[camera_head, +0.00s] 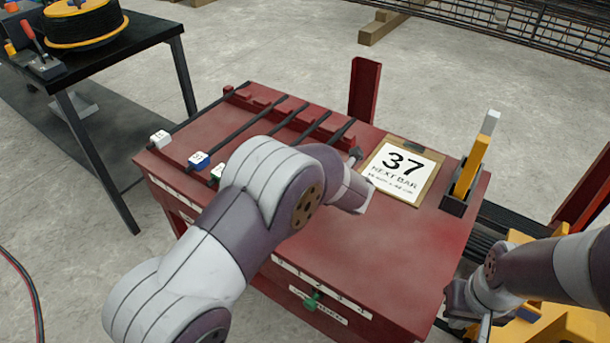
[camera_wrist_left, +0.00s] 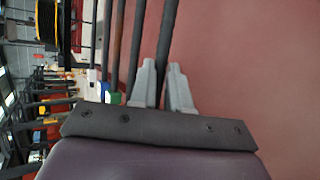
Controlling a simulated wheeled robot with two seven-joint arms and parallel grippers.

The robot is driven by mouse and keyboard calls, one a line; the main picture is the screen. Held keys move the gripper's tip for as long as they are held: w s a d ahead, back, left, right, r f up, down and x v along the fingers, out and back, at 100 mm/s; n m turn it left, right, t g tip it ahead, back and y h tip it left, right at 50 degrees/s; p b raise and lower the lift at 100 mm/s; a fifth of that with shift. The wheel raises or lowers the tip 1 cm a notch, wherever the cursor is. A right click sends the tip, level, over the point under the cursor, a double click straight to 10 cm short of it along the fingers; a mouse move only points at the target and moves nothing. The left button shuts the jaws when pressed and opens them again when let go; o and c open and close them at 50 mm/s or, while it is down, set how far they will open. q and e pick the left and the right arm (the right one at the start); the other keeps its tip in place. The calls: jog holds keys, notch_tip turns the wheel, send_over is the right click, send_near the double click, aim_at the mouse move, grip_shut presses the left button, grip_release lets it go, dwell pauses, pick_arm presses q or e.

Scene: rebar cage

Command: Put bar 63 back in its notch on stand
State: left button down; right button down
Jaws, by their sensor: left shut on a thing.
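The red stand (camera_head: 400,265) carries several dark bars lying across its notched rail (camera_head: 290,106). White (camera_head: 160,137), blue (camera_head: 198,159) and green (camera_head: 217,171) end tags show; I cannot read 63 on any of them. My left gripper (camera_head: 356,160) is low over the stand top, mostly hidden behind its own arm. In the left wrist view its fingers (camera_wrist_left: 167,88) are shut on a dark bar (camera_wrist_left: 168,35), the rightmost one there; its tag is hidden. I cannot tell whether this bar sits in a notch. My right gripper (camera_head: 470,308) is beside the stand's right side, its fingers unclear.
A sign reading 37 NEXT BAR (camera_head: 404,172) lies on the stand. A holder with upright yellow and white pieces (camera_head: 470,168) stands at its right edge. A dark table (camera_head: 120,45) with a wire spool (camera_head: 84,22) is at the left. The stand's front right top is clear.

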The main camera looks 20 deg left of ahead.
pick_arm(q)
jog(key=shift+r, duration=0.1)
jog(key=c, duration=1.5)
grip_release()
jog(key=shift+f, duration=0.35)
jog(key=o, duration=0.4)
jog(key=shift+s+r, duration=0.1)
